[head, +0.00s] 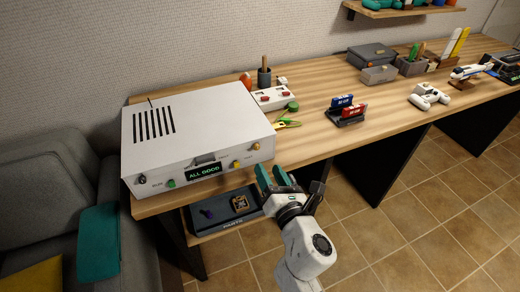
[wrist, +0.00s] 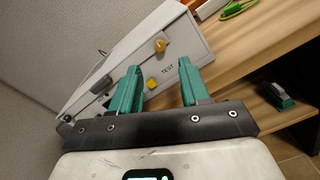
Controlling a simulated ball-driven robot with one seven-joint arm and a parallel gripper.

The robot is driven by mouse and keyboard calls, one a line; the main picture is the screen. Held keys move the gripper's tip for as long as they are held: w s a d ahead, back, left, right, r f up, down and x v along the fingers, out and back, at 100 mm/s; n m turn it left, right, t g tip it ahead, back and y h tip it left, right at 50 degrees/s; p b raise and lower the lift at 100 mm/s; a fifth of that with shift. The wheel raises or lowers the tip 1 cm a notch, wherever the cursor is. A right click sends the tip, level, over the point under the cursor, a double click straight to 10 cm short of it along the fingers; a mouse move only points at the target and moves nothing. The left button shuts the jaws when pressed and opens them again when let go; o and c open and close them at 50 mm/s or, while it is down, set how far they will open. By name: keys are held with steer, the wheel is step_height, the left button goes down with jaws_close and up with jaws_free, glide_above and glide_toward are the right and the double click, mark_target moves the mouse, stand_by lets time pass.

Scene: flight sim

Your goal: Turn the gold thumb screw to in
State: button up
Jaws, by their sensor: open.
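The gold thumb screw (head: 256,146) sits at the upper right of the front panel of the white box (head: 195,120). In the wrist view the gold thumb screw (wrist: 160,45) stands out from the panel, beyond and between my fingertips. My gripper (head: 269,175) is open and empty, just in front of the panel's right end and below the screw. In the wrist view the teal fingers of my gripper (wrist: 160,80) are spread apart, with a yellow button (wrist: 152,84) marked TEST showing between them. Nothing touches the screw.
A lit display (head: 203,172) on the panel reads ALL GOOD. A dark parts tray (head: 215,221) lies on a shelf below the desk (head: 310,139). The grey sofa (head: 45,190) is at left.

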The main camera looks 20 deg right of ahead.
mark_target(258, 149)
steer(key=w+b, duration=0.1)
steer(key=w, duration=0.6)
steer(key=shift+w+d, duration=0.1)
steer(key=shift+w, duration=0.2)
jaws_close()
